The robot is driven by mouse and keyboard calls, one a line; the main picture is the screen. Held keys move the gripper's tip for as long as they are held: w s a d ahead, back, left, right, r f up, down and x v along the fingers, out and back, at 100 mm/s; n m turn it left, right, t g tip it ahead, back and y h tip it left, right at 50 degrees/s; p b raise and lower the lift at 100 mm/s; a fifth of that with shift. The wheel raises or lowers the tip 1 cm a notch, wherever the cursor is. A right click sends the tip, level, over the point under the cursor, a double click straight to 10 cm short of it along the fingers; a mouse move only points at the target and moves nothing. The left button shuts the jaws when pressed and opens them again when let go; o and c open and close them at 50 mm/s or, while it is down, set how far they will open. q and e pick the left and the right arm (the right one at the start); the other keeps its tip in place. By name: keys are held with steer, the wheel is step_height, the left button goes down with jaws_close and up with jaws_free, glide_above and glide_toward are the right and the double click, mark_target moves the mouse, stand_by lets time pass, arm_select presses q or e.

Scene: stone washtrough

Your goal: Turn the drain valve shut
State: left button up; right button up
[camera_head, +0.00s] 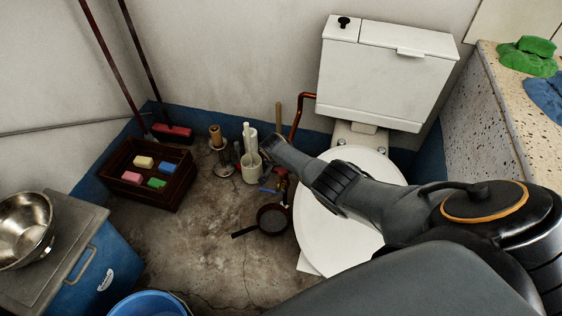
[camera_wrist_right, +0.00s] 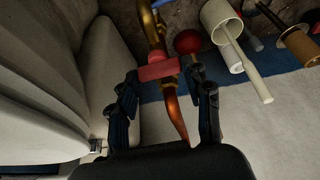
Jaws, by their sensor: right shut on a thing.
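The drain valve shows in the right wrist view as a red handle (camera_wrist_right: 158,71) on a copper and brass pipe (camera_wrist_right: 172,108). My right gripper (camera_wrist_right: 164,80) has one finger on each side of the red handle and is shut on it. The handle lies across the pipe in that view. In the head view my right gripper (camera_head: 273,147) reaches down beside the toilet, near the wall. My left gripper is not in view.
The toilet (camera_head: 345,215) and its cistern (camera_head: 385,75) stand close to the right arm. A crate (camera_head: 143,199) and a blue bucket (camera_head: 150,303) stand farther left. Some middle floor is clear.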

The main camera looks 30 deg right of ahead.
steer(key=shift+s+f, duration=0.1)
stand_by(0.5)
steer(key=o, duration=1.2)
steer(key=shift+c, duration=0.2)
steer(key=v, duration=1.2)
